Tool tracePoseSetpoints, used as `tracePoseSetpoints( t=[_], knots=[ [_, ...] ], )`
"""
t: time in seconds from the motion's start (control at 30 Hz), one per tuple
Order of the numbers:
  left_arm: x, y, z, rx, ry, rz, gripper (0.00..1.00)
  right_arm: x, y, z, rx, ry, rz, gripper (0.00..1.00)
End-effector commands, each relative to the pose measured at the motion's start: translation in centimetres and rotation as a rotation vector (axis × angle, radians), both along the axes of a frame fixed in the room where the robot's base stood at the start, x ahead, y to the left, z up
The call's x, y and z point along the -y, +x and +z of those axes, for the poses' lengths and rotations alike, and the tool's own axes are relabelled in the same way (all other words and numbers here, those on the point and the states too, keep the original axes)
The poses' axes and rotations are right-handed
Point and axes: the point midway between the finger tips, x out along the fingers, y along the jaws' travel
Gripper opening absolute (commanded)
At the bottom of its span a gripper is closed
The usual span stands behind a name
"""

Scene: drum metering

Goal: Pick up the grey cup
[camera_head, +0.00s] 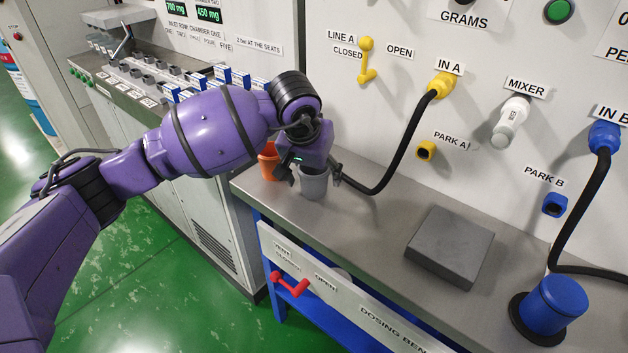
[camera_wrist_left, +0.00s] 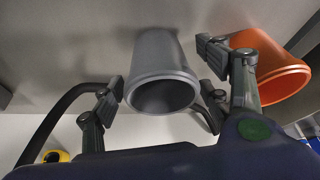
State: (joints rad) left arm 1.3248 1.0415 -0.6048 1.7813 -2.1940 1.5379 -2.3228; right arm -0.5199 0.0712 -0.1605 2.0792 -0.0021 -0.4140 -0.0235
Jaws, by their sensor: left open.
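The grey cup (camera_head: 313,184) stands upright on the steel bench, near its left end. In the left wrist view the grey cup (camera_wrist_left: 160,72) shows between the two fingers, with its open rim toward the camera. My left gripper (camera_head: 311,176) is open around the cup; it also shows in the left wrist view (camera_wrist_left: 162,96). One finger is on each side of the cup, and gaps seem to remain between the fingers and its wall. My right gripper is out of view.
An orange cup (camera_head: 268,161) stands close to the grey cup, by one finger. A black hose (camera_head: 407,140) from the yellow IN A port loops down behind the gripper. A grey block (camera_head: 450,246) and a blue cylinder (camera_head: 552,305) are further right. Bench between is clear.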

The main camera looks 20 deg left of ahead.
Motion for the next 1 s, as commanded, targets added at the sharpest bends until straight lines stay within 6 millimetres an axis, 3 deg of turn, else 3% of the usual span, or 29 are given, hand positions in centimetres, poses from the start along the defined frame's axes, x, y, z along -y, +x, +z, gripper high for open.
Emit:
tracePoseSetpoints(
  t=[0.13,0.5,1.0],
  knots=[
    [0.01,-0.02,0.04,0.000,0.000,0.000,0.67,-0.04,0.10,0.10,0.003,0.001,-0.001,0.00],
    [0.02,-0.03,0.03,-0.001,0.000,0.000,0.21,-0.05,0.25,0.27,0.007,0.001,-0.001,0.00],
    [0.02,0.00,0.65,0.000,-0.001,0.001,0.20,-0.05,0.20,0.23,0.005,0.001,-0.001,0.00]
  ],
)
